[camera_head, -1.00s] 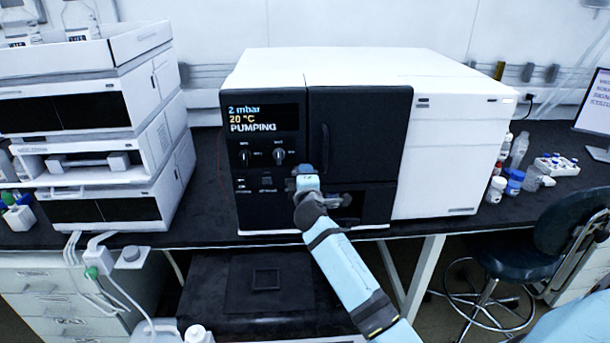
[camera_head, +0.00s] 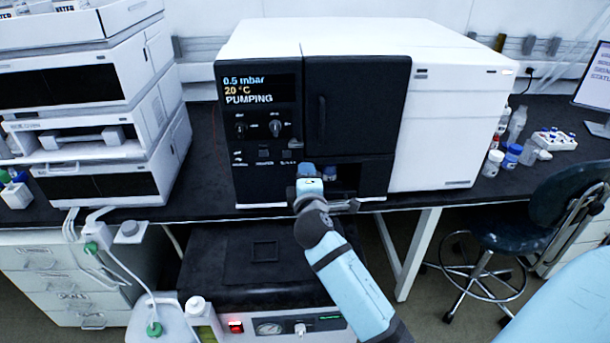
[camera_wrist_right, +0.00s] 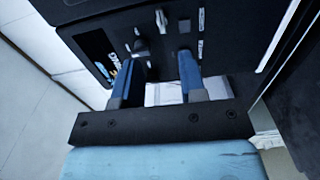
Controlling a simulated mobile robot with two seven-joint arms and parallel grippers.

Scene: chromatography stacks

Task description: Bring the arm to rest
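My right arm (camera_head: 350,280) reaches up from the lower right in the head view. Its gripper (camera_head: 318,172) is in front of the lower front panel of the black-and-white instrument (camera_head: 358,108). In the right wrist view the two blue fingers of the right gripper (camera_wrist_right: 158,85) stand apart with nothing between them, pointing at the instrument's front with its knobs (camera_wrist_right: 140,45). The instrument's display (camera_head: 258,90) reads 0.5 mbar, 20 °C, PUMPING. Its door (camera_head: 358,105) looks shut. My left gripper is not in view.
A stack of white modules (camera_head: 95,120) stands at the left. A black-topped pump unit (camera_head: 250,262) sits below the bench, with a white container (camera_head: 160,325) beside it. Small bottles (camera_head: 510,156) and a vial rack (camera_head: 555,140) stand at the right. A dark chair (camera_head: 570,195) is at the lower right.

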